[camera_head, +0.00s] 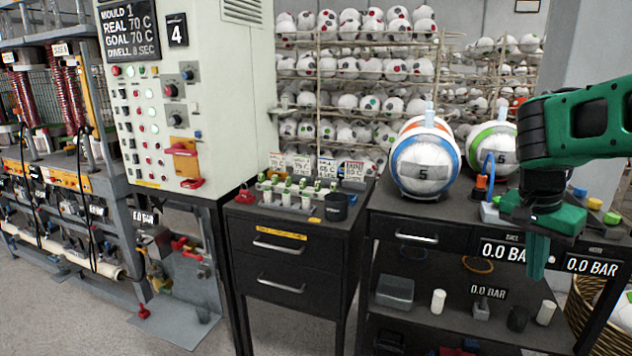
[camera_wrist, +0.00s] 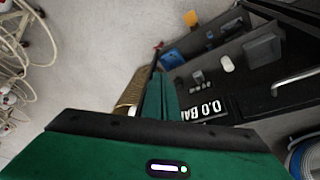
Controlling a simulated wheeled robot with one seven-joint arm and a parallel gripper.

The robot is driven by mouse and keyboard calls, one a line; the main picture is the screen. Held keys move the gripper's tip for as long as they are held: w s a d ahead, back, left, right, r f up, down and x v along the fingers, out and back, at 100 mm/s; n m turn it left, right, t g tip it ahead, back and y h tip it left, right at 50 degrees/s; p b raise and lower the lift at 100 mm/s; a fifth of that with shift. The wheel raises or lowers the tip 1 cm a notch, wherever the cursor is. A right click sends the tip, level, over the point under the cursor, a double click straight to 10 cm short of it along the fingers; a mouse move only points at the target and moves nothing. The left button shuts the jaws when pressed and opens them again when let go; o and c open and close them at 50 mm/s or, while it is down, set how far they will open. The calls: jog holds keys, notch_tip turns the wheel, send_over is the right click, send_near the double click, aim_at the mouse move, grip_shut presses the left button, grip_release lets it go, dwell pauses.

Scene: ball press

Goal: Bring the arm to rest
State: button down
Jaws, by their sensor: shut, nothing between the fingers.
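My gripper (camera_head: 536,258) is green and points down at the right of the head view, in front of the black cart's (camera_head: 400,262) front edge. Its fingers are shut together with nothing between them. In the wrist view the shut fingers (camera_wrist: 160,98) show at the middle, with the floor and the cart's shelves beyond. My green and black arm reaches in from the right edge of the head view. The gripper appears apart from the cart and its balls.
Two balls, one with blue and orange bands (camera_head: 425,163) and one with green (camera_head: 492,150), stand on the cart. A wicker basket (camera_head: 582,312) stands at the lower right. A drawer cabinet (camera_head: 285,262) and control panel (camera_head: 195,90) stand left. Ball racks (camera_head: 355,68) fill the back.

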jog(key=s+a+f+n+y, duration=0.1)
jog(key=s+f+n, duration=0.2)
jog(key=s, duration=0.7)
jog(key=s+a+f+n+y, duration=0.1)
jog(key=s+f+n+y, duration=0.1)
jog(key=s, duration=0.9)
notch_tip(320, 180, down, 2)
jog(key=shift+s+a+n+g+y, duration=0.2)
jog(key=shift+n+g+y, duration=0.15)
jog(key=shift+n, duration=0.25)
